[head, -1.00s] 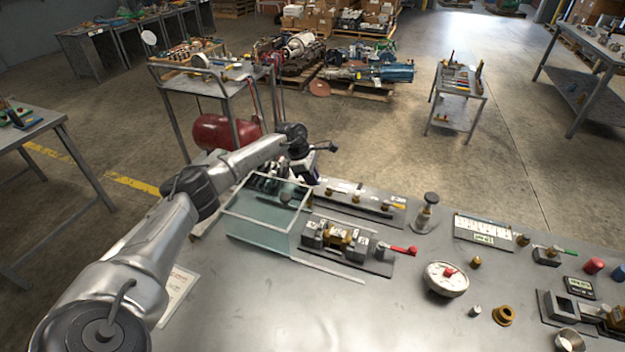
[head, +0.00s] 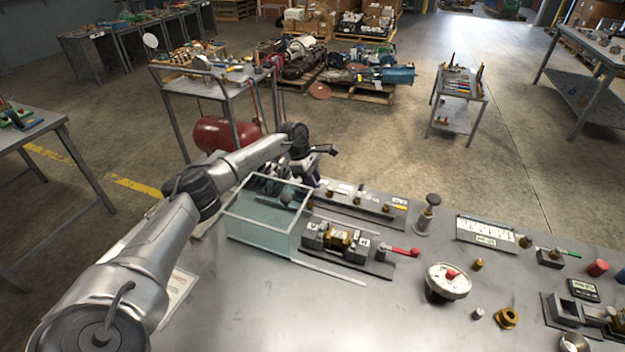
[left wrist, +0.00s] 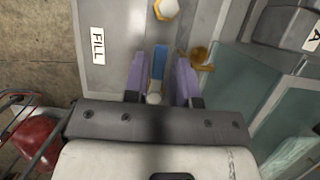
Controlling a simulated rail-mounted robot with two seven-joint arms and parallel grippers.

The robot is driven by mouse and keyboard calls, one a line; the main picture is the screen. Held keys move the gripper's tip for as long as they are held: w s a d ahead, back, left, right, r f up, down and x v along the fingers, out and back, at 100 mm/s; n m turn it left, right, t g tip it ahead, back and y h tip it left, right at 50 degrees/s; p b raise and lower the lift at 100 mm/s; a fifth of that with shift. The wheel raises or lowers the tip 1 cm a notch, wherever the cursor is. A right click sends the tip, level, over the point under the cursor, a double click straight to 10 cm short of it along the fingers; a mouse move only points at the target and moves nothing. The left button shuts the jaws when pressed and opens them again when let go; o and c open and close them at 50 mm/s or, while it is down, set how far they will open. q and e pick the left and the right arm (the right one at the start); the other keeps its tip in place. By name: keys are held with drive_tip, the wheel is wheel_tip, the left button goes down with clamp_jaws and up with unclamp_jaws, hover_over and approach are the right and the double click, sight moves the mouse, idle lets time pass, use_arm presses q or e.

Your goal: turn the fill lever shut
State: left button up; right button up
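The fill lever (left wrist: 159,62) is a blue handle in the left wrist view, beside a white label reading FILL (left wrist: 97,46) on a grey plate. My left gripper (left wrist: 160,72) has its two purple fingers on either side of the blue handle. Narrow gaps seem to show between the handle and the fingers, so the gripper looks open around it. In the head view my left gripper (head: 309,181) is low behind the clear tank (head: 262,237), and the lever there is hidden or too small to tell. My right gripper is in neither view.
A brass fitting (left wrist: 201,57) sits right of the fingers, near the tank wall. In the head view, a valve block with a red lever (head: 405,251) and a gauge (head: 447,281) stand right of the tank. The bench front is clear.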

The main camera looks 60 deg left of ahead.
use_arm(q)
drive_tip(key=shift+o, duration=1.3)
